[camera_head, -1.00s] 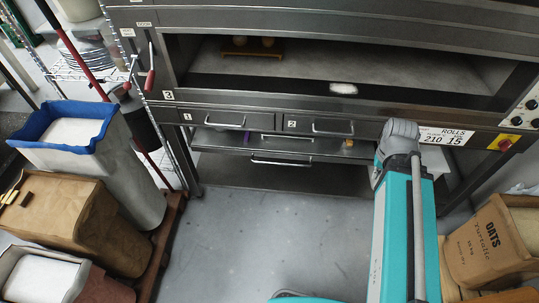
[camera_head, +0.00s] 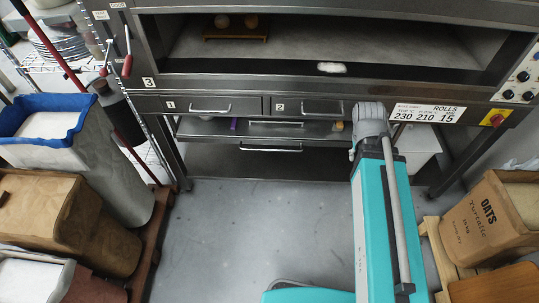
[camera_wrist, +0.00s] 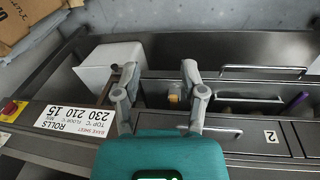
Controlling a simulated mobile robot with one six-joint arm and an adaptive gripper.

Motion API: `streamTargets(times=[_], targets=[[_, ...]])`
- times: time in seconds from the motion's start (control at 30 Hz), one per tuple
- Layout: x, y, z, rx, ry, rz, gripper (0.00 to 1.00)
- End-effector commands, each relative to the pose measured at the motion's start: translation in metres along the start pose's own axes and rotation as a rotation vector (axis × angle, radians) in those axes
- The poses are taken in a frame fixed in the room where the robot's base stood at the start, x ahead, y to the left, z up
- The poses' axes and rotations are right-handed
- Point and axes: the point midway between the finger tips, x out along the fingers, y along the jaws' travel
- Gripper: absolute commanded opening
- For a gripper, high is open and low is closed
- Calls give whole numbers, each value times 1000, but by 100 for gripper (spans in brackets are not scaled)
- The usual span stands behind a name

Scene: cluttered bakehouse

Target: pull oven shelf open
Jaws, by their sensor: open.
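The steel deck oven (camera_head: 330,82) fills the top of the head view. Below its door are two drawers with bar handles, drawer 1 (camera_head: 179,106) and drawer 2 (camera_head: 291,107). Under them is a shelf with a bar handle (camera_head: 276,123), and lower down another bar handle (camera_head: 270,148). I cannot tell which of these the task means. In the wrist view, my gripper (camera_wrist: 157,70) is open and empty, its fingers in front of the oven's lower front, left of the drawer 2 handle (camera_wrist: 208,131). The arm hides the gripper in the head view.
A white box (camera_wrist: 118,60) stands beside the fingers. A small yellowish item (camera_wrist: 174,92) and a purple item (camera_wrist: 298,101) lie under the drawers. An oats sack (camera_head: 489,218) is at right, bins and sacks at left. Grey floor (camera_head: 235,225) between them is clear.

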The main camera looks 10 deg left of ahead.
Motion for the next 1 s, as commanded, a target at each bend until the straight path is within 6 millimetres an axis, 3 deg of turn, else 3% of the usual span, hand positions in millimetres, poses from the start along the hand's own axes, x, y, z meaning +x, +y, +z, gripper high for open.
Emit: streamTargets(times=[0.03,0.3,1.0], targets=[[18,-8,-4,-23,12,24,54],[57,-33,-23,-133,80,155,54],[139,-119,-69,-433,292,478,54]])
